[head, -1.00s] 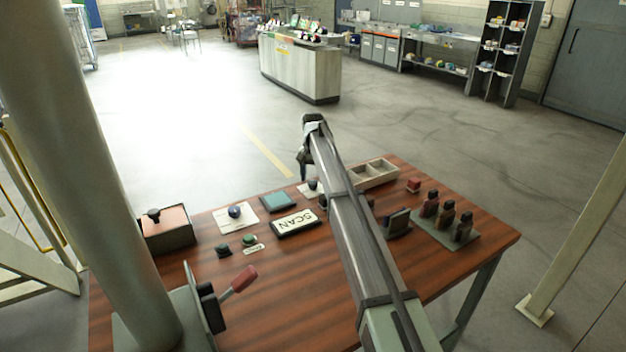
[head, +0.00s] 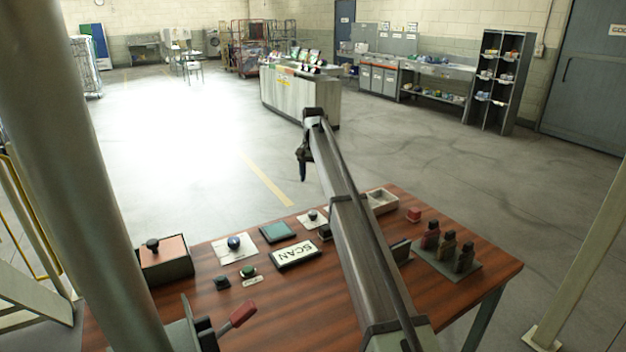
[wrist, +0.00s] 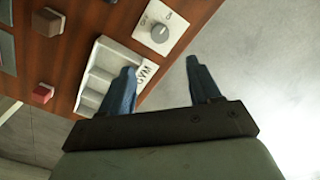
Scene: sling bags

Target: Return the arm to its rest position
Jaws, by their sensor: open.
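My arm reaches out over the wooden table (head: 290,330) in the head view, with my gripper (head: 302,172) hanging down beyond the table's far edge. In the wrist view, my gripper's two fingers (wrist: 162,85) stand well apart with nothing held between them. A pale divided tray (wrist: 98,78) and a white plate with a round knob (wrist: 160,32) lie on the table beneath and beyond the fingers. My arm hides part of the table's middle in the head view.
A large post stands at left. Floor beyond is open.

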